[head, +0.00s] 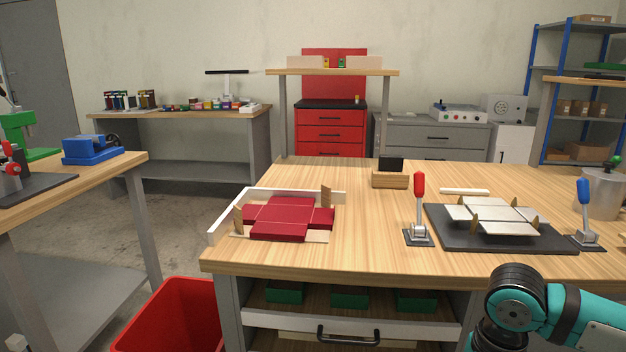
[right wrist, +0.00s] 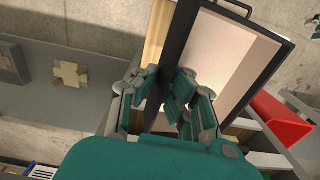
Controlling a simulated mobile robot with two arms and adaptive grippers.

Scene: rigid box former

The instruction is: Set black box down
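In the right wrist view, a dark-walled open box (right wrist: 181,42) with a pale inside lies beyond my right gripper (right wrist: 162,108). The teal fingers stand on both sides of its near dark wall, which runs between them, and appear closed on it. The finger pads partly hide the contact. In the head view my right arm shows at the lower right, with its gripper below the frame. My left gripper is in neither view.
On the wooden table (head: 375,240) are a red box blank (head: 285,215) in a white-edged tray, a black plate (head: 500,240) with a pale blank, and red and blue-handled clamps. A red bin (head: 175,318) stands at the lower left. The table's front middle is clear.

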